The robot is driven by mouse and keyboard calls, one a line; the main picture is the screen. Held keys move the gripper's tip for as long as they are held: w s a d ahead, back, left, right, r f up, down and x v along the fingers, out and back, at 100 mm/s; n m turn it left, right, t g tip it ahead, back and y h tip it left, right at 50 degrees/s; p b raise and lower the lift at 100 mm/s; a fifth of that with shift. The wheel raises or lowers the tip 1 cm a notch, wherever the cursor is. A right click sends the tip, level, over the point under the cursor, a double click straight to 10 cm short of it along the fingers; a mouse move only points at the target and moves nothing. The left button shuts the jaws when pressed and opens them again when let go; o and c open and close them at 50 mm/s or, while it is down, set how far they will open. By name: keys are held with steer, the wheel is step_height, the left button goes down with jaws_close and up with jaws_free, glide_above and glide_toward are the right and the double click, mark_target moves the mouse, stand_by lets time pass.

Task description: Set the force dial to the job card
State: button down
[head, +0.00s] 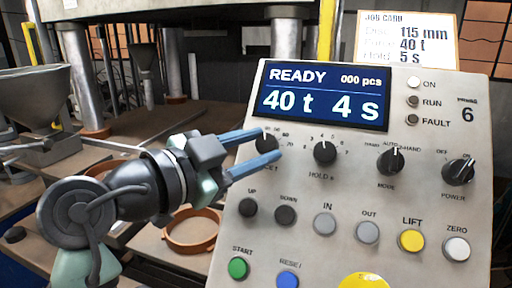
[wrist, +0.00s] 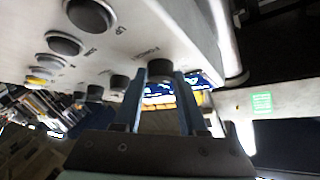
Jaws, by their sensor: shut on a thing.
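The force dial (head: 266,143) is a black knob at the left of the panel's dial row. My gripper (head: 264,147) has its two blue fingers around it and is shut on it. In the wrist view the force dial (wrist: 160,70) sits between the fingertips. The display (head: 322,95) reads READY, 000 pcs, 40 t and 4 s. The job card (head: 407,40) above the panel shows 115 mm, 40 t and 5 s; its row labels are partly blurred. The force dial's pointer and part of its scale are hidden by my fingers.
To the right are the hold dial (head: 325,152), the mode dial (head: 391,162) and the power dial (head: 458,171). Below are buttons, including green start (head: 238,267) and yellow lift (head: 411,240). A brown ring (head: 191,230) and a funnel-shaped hopper (head: 35,92) stand to the left.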

steer(key=shift+c, duration=2.3)
jaws_free()
steer(key=b+v, duration=0.2)
steer(key=v, duration=1.1)
